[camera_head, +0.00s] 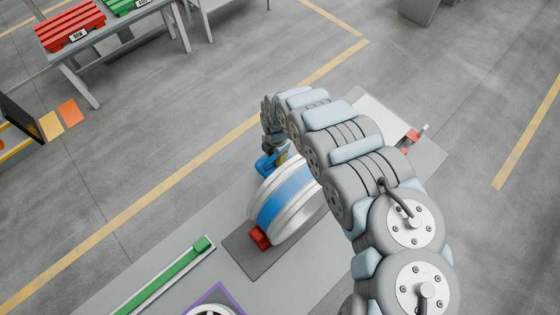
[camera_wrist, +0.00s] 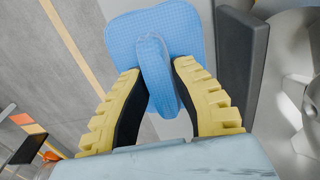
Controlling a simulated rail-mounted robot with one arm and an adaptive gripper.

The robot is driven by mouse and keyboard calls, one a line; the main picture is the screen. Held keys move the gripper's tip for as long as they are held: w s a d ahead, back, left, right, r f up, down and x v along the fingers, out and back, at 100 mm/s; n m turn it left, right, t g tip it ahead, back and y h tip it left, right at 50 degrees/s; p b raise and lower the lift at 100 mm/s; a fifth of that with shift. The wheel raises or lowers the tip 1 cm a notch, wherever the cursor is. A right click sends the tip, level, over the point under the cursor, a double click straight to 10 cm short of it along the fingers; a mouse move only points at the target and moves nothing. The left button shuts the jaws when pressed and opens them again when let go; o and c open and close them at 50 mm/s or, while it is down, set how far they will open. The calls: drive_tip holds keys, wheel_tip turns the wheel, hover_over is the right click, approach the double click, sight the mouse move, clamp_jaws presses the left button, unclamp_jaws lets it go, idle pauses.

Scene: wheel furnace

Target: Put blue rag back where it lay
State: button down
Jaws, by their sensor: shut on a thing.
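The blue rag (camera_wrist: 160,22) fills the upper middle of the wrist view as a spread sheet with a raised fold. My gripper (camera_wrist: 158,72), with yellow ridged fingers, is shut on that fold. In the head view the rag (camera_head: 265,164) shows small and blue under my gripper (camera_head: 274,158), beside the far-left side of a large white wheel (camera_head: 257,190) with a blue band. My arm hides part of the wheel. I cannot tell whether the rag touches the surface below.
The wheel stands on a dark mat (camera_head: 245,258) on the grey bench, with a red block (camera_head: 260,238) at its front. A green bar (camera_head: 160,275) and a purple-edged square (camera_head: 194,308) lie nearby. Red crate (camera_head: 68,28) stands on a far table. Open floor lies left.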

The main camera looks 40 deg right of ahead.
drive_tip(key=shift+w+d+f+b, duration=0.1)
drive_tip(key=shift+d+f+b, duration=0.1)
drive_tip(key=shift+d+f, duration=0.55)
drive_tip(key=shift+w+d+f+b, duration=0.15)
drive_tip(key=shift+d+f, duration=0.35)
drive_tip(key=shift+f, duration=0.4)
wheel_tip(320, 180, down, 2)
drive_tip(key=shift+s+a+f, duration=0.1)
drive_tip(key=shift+a+f, duration=0.05)
drive_tip(key=shift+f, duration=0.25)
drive_tip(key=shift+f+b, duration=0.2)
drive_tip(key=shift+b, duration=0.1)
drive_tip(key=c, duration=1)
unclamp_jaws()
drive_tip(key=shift+s+d+r+p, duration=0.15)
drive_tip(key=shift+r+p, duration=0.4)
drive_tip(key=shift+r, duration=2.55)
drive_tip(key=shift+d+r+p, duration=0.15)
drive_tip(key=shift+r+p, duration=0.35)
drive_tip(key=shift+r, duration=2.55)
